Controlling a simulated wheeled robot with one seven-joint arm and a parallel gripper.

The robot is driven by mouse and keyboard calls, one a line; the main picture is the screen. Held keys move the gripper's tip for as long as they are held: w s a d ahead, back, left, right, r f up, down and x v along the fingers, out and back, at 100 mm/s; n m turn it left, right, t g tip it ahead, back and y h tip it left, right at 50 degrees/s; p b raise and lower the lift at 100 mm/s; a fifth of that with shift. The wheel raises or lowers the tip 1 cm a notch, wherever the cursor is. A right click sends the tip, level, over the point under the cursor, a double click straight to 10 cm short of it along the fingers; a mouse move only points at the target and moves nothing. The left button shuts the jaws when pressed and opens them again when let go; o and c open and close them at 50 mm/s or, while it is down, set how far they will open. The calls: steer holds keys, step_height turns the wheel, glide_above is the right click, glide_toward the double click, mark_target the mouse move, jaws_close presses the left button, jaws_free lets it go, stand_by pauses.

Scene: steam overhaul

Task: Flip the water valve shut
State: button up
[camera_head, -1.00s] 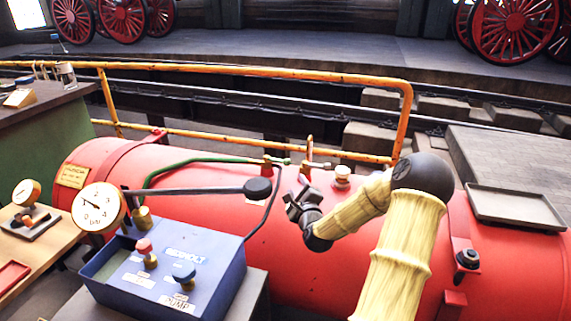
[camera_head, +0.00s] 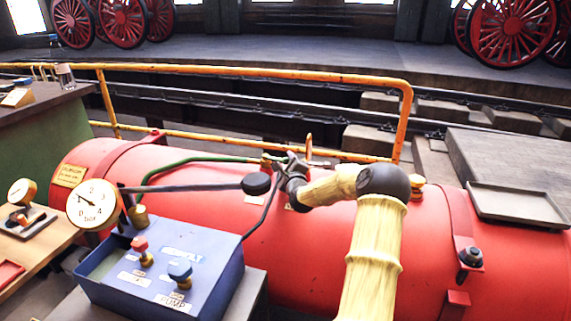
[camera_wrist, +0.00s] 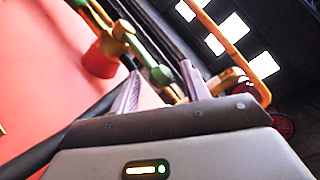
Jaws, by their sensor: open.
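The valve fitting stands on top of the red boiler (camera_head: 330,235), where the green pipe (camera_head: 205,159) ends. An upright orange-brown lever (camera_head: 309,143) shows there, just beyond my gripper (camera_head: 294,163). The wrist view shows a brass fitting (camera_wrist: 123,30) on a red base (camera_wrist: 100,60), with a green rounded end (camera_wrist: 160,75) ahead of my fingers. My gripper, also in the wrist view (camera_wrist: 162,88), is open, its two fingers apart. I see nothing held. Whether a finger touches the lever cannot be told; my gripper hides part of the fitting.
A blue control box (camera_head: 165,270) with knobs and a dial gauge (camera_head: 94,204) stand in front left. A dark rod with a black knob (camera_head: 256,184) reaches close to my gripper's left. An orange rail (camera_head: 250,72) runs behind the boiler. A grey tray (camera_head: 515,203) lies right.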

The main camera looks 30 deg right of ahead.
steer(key=shift+x, duration=0.75)
steer(key=shift+c, duration=0.4)
jaws_close()
steer(key=shift+w+a+r, duration=0.1)
steer(key=shift+w+a, duration=0.05)
steer(key=shift+a, duration=0.05)
